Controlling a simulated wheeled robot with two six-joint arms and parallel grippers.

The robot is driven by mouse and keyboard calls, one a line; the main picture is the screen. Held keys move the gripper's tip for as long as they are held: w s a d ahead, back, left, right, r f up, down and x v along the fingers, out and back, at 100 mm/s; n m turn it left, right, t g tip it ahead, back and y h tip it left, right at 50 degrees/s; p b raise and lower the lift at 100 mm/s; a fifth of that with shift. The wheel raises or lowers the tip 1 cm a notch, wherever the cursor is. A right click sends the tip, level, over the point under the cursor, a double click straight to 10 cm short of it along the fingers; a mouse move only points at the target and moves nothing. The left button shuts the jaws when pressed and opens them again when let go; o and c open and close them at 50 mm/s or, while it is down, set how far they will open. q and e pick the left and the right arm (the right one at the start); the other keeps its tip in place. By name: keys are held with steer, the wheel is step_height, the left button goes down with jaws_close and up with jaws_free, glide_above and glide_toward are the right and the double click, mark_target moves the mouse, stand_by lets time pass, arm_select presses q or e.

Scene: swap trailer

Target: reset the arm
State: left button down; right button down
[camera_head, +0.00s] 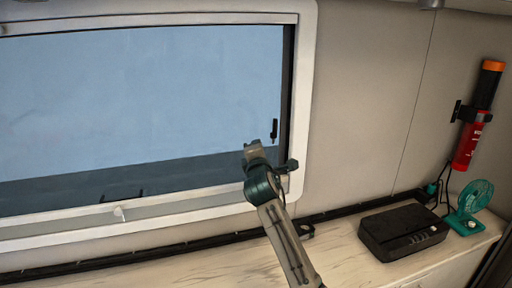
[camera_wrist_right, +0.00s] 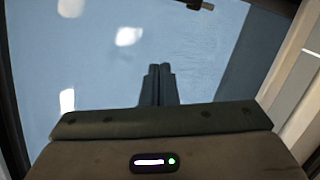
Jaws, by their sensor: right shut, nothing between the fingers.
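My right arm rises from the bottom of the head view, over the counter. Its gripper (camera_head: 252,147) is raised in front of the window's lower right part, left of a small black latch (camera_head: 274,129). In the right wrist view the two dark fingers of the gripper (camera_wrist_right: 160,69) are together, with nothing between them, and point toward the bluish window pane (camera_wrist_right: 215,45). Whether the fingertips touch the pane cannot be told. My left gripper is not in view.
The white-framed window (camera_head: 305,100) fills the left. On the wooden counter (camera_head: 340,255) stand a black box (camera_head: 402,231) and a green fan (camera_head: 470,205) at the right. A red extinguisher (camera_head: 468,145) hangs on the wall. The wall between window and extinguisher is clear.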

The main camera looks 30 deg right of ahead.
stand_by(0.4)
steer(key=s+a+f+m+g+y, duration=0.25)
steer(key=s+f, duration=0.55)
steer(key=f, duration=0.4)
steer(key=s+a+f+m+g+y, duration=0.2)
steer(key=s+a+f+m+g, duration=0.15)
steer(key=s+f, duration=0.6)
steer(key=s+a+f+m+g+y, duration=0.1)
steer(key=s+a+f+m+g, duration=0.2)
steer(key=s, duration=0.6)
steer(key=s+a+f+m+g+y, duration=0.1)
steer(key=s+f+m+g, duration=0.15)
steer(key=s+f, duration=0.45)
steer(key=s+a+f+m+g+y, duration=0.1)
steer(key=s+a+f+m+g, duration=0.2)
steer(key=s, duration=0.7)
steer(key=d+f+m, duration=0.1)
steer(key=d+f, duration=0.2)
steer(key=f, duration=2.7)
steer(key=s+d+f+g, duration=0.1)
steer(key=s+f, duration=1.8)
steer(key=f, duration=0.1)
steer(key=shift+d, duration=0.3)
